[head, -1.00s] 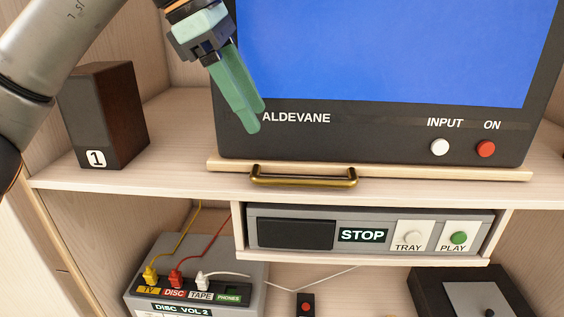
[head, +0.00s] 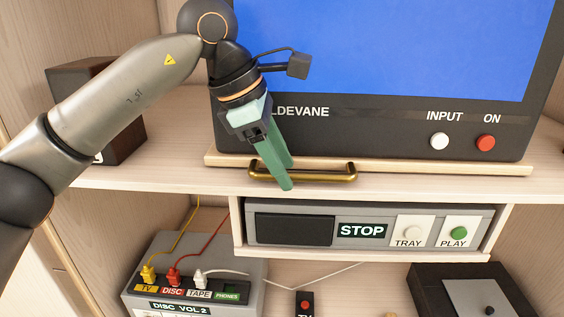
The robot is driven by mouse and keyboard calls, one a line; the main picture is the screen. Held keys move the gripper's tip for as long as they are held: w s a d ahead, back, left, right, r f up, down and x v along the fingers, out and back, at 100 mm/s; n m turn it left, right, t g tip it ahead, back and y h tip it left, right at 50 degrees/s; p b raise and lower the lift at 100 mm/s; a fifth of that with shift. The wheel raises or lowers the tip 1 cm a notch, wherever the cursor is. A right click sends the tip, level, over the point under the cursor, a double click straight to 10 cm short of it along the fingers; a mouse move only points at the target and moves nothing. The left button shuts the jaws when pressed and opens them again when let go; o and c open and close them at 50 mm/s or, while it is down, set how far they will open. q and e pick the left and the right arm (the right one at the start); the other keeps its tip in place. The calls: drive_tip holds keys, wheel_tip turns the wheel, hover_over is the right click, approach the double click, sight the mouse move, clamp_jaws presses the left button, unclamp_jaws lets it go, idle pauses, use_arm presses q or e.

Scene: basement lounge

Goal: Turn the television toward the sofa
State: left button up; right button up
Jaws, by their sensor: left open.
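The television (head: 390,50), with a lit blue screen and a dark frame, stands on a thin pale wooden board (head: 440,167) on the shelf. A brass bar handle (head: 330,179) is fixed to the front edge of this board, left of its middle. My left gripper (head: 288,178), with green fingers pointing down, is at the left part of the handle and overlaps it in the picture. Its fingers are open, with a narrow gap; I cannot tell whether the bar lies between them. The fingers and wrist hide part of the television's lower left frame. The sofa is not in view.
A dark speaker (head: 80,85) stands left, partly behind my left arm. Below the shelf (head: 130,178) are a disc player (head: 375,232), a grey box (head: 150,250) with plugged cables, and a dark device (head: 445,285).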

use_arm(q)
clamp_jaws()
idle(0.4)
idle(1.0)
